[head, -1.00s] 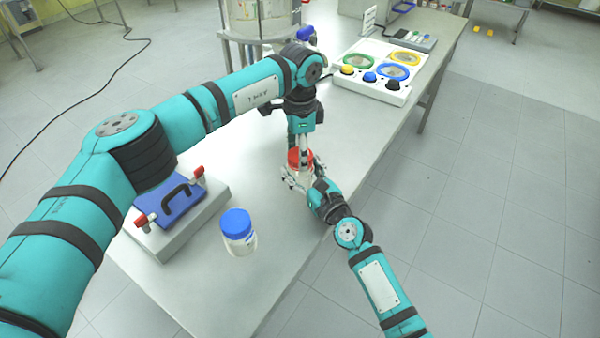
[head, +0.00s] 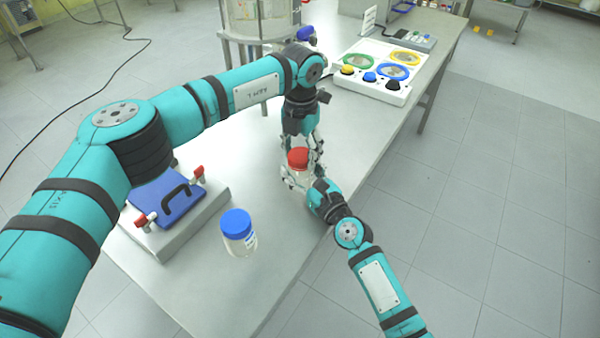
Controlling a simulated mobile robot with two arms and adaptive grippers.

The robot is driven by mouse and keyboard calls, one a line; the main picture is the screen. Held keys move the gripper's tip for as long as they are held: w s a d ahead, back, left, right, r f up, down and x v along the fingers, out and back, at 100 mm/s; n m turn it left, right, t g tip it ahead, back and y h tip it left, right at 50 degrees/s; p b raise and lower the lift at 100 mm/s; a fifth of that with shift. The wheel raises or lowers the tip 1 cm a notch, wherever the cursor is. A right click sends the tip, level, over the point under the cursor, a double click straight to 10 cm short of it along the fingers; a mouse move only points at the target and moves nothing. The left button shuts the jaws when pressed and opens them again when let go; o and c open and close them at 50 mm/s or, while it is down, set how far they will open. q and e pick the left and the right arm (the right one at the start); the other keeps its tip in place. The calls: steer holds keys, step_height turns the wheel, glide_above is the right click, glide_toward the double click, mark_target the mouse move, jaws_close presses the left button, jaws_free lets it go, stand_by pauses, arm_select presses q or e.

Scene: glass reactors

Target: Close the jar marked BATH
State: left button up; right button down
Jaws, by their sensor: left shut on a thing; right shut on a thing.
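A clear jar (head: 297,178) stands near the table's right edge, with a red lid (head: 298,159) at its mouth. Any marking on it is too small to read. My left gripper (head: 302,152) comes down from above and is shut on the red lid. My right gripper (head: 299,182) comes from the lower right and is shut on the jar's body. The fingers hide part of the jar and lid, and I cannot tell how tightly the lid sits. Another clear jar (head: 240,246) with a blue lid (head: 236,223) stands apart, nearer; its label is unreadable.
A grey device with a blue plate (head: 166,196), black handle and red-tipped clamps lies at the left, under my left arm. A white panel (head: 347,93) with coloured rings and knobs lies farther back. A glass vessel (head: 258,18) stands behind. The table's near end (head: 200,285) is bare.

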arm_select(q)
steer(key=m, duration=0.7)
steer(key=shift+m, duration=0.4)
steer(key=m, duration=0.7)
steer(key=shift+m, duration=0.3)
steer(key=m, duration=1.2)
steer(key=shift+f, duration=0.1)
steer(key=o, duration=1.4)
steer(key=shift+c, duration=0.2)
step_height(320, 180, up, 12)
